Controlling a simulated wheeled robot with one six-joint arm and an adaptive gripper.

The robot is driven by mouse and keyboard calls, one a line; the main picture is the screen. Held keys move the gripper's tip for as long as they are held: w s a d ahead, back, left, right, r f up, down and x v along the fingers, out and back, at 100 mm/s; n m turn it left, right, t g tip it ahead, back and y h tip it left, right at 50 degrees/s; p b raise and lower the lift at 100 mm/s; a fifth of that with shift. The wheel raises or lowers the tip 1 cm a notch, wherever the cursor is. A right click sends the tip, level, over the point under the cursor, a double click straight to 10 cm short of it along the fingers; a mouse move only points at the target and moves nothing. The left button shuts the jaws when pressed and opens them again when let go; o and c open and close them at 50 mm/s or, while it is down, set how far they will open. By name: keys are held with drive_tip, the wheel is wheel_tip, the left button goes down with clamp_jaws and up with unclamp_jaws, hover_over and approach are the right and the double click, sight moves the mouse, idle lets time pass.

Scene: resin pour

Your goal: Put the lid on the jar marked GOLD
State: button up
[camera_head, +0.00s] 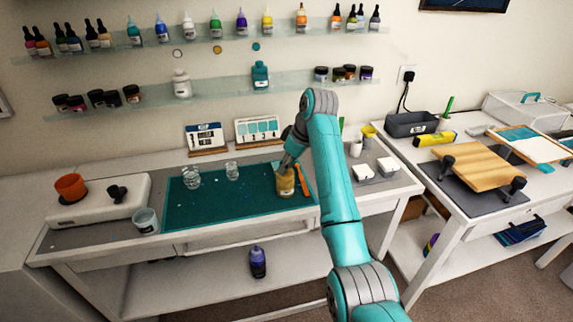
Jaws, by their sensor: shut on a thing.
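A small jar of golden-amber colour (286,187) with a pale label stands upright at the right end of the teal mat (210,205). The label is too small to read. My gripper (283,165) reaches down from the upper right to the top of this jar. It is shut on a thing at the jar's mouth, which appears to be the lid. The fingers hide most of it, and I cannot tell whether it touches the rim. No loose lid shows elsewhere on the mat.
Two clear cups (191,178) stand on the mat, and an orange tool (302,180) lies right of the jar. A pale cup (146,221) stands at the mat's left. Two cards (257,130) stand behind. The mat's front middle is clear.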

idle(0.3)
drive_tip(key=o, duration=1.3)
drive_tip(key=shift+r, duration=0.15)
drive_tip(key=shift+r, duration=3.35)
clamp_jaws()
